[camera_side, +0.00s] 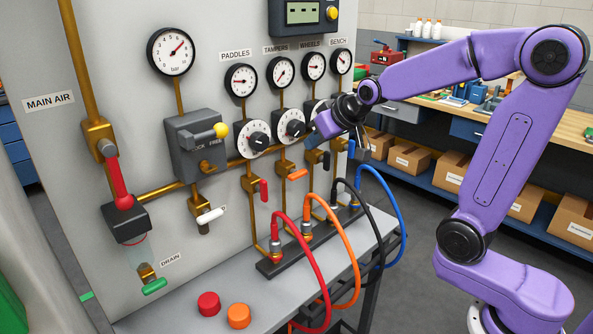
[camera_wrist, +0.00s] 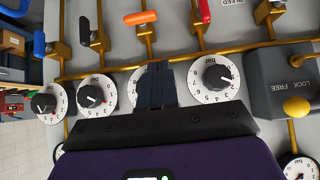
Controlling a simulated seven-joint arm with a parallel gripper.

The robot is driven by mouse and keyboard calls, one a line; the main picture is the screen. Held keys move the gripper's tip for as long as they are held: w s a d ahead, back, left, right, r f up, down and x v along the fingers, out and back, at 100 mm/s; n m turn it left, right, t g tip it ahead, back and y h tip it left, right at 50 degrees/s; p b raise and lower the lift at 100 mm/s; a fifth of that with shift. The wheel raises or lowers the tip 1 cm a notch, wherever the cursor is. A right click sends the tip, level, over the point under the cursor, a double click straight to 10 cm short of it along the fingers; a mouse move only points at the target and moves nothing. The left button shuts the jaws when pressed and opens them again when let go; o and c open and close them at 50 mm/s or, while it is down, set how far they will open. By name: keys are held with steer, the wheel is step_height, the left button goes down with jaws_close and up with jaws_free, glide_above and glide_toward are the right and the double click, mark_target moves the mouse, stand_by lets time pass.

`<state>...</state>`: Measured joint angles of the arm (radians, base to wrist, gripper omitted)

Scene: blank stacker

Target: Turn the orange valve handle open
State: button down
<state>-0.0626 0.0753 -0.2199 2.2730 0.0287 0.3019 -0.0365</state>
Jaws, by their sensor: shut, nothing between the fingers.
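The orange valve handle (camera_side: 297,174) sits on the brass pipe below the TAMPERS dial and lies crosswise to that pipe. In the wrist view, which is upside down, the orange handle (camera_wrist: 140,18) shows above my fingertips, also crosswise to its pipe. My gripper (camera_side: 316,134) is near the panel, above the handle and a little right of it in the side view. In the wrist view my gripper's fingers (camera_wrist: 156,68) are together and empty, apart from the handle. They partly cover a dial.
A red handle (camera_side: 263,190) is left of the orange one; black (camera_side: 326,161) and blue (camera_side: 351,149) handles are to the right. Regulator dials (camera_side: 258,137) stick out above. Coloured hoses (camera_side: 344,235) rise from a manifold on the shelf below. A lockout box (camera_side: 196,145) stands further left.

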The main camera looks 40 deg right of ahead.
glide_above(296, 174)
steer(key=s+a, duration=0.2)
steer(key=s, duration=0.1)
step_height(296, 174, down, 6)
steer(key=shift+w+f, duration=0.15)
steer(key=shift+f, duration=0.9)
steer(key=shift+w+f, duration=0.15)
steer(key=shift+f, duration=0.9)
steer(key=shift+a+f, duration=0.5)
steer(key=shift+a, duration=0.05)
steer(key=shift+a+f+n+h, duration=0.3)
steer(key=shift+f+n+h, duration=0.4)
steer(key=shift+h, duration=0.6)
steer(key=shift+d+f+n+t+h, duration=0.15)
steer(key=shift+f+n+t+h, duration=0.2)
steer(key=shift+f+n+h, duration=0.7)
steer(key=shift+d+f+n+t+h, duration=0.2)
steer(key=shift+f+n+t+h, duration=0.3)
steer(key=shift+h, duration=1)
steer(key=shift+d+f+n+t+h, duration=0.15)
steer(key=shift+f+n+h, duration=0.45)
steer(key=shift+n+h, duration=0.5)
steer(key=shift+f, duration=0.1)
